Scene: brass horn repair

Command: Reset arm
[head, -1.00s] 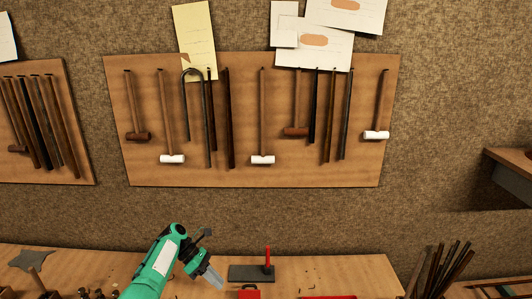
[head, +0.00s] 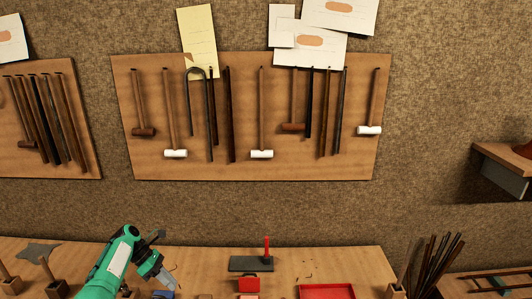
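My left arm, green with a grey gripper (head: 165,280), reaches in from the bottom left over the workbench (head: 355,263). The gripper points down and to the right. Its fingertips are small and partly merge with things on the bench, so I cannot tell whether it is open or shut. A blue item (head: 163,295) shows right by the fingertips; I cannot tell if they touch. My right gripper is not in view.
A dark plate with a red upright handle (head: 267,248), a red box (head: 249,284) and a red tray (head: 327,291) are on the bench. Wooden blocks stand at left. Dark rods (head: 440,265) stand at right. Mallets hang on a wall board (head: 330,172).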

